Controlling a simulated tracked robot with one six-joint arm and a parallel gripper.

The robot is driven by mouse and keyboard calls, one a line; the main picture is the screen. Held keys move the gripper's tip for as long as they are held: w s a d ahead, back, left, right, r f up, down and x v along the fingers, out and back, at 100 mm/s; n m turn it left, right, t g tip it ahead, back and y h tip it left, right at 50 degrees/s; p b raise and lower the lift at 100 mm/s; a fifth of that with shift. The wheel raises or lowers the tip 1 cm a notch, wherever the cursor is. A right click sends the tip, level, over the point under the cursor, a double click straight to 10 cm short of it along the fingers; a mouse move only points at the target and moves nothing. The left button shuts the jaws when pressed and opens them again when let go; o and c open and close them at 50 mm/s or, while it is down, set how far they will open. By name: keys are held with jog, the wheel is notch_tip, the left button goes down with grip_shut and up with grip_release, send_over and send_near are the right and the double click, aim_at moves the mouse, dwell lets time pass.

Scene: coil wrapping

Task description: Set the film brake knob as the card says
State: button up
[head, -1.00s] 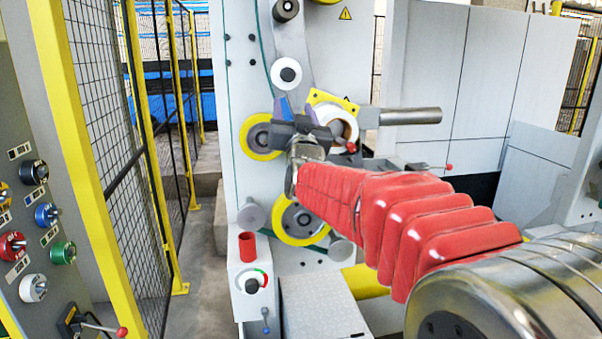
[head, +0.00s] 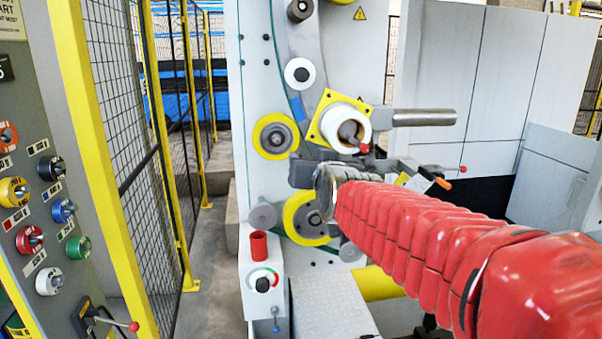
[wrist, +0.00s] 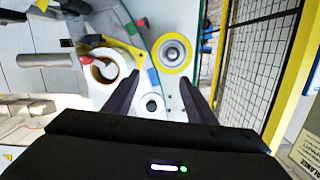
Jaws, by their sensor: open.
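A black knob (head: 263,285) sits on a dial with a red and green arc, on the front of a white box low on the machine; I cannot tell if it is the film brake knob. The white film roll (head: 345,118) has a red-tipped lever at its centre; the roll also shows in the wrist view (wrist: 124,62). My gripper (wrist: 160,82) is open and empty, its two dark fingers apart before the machine face. In the head view, my gripper's dark body is below the roll. A card with unreadable lettering (head: 10,20) is at the upper left.
A grey panel with coloured knobs (head: 63,210) stands at the left, next to a yellow-framed mesh fence (head: 110,130). A yellow-rimmed roller (head: 275,136) is left of the roll. A steel bar (head: 425,117) sticks out right.

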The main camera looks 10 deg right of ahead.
jog(key=shift+s+f+g, duration=0.4)
jog(key=shift+s+f, duration=0.55)
jog(key=shift+s, duration=0.15)
jog(key=w+t, duration=0.2)
jog(key=w, duration=0.8)
jog(key=w+r+t, duration=0.1)
jog(key=r+t, duration=0.1)
jog(key=r, duration=0.4)
jog(key=w+d+r+t+h, duration=0.1)
jog(key=w+r+t, duration=0.1)
jog(key=r, duration=0.4)
jog(key=shift+d+t, duration=0.3)
jog(key=shift+t, duration=0.2)
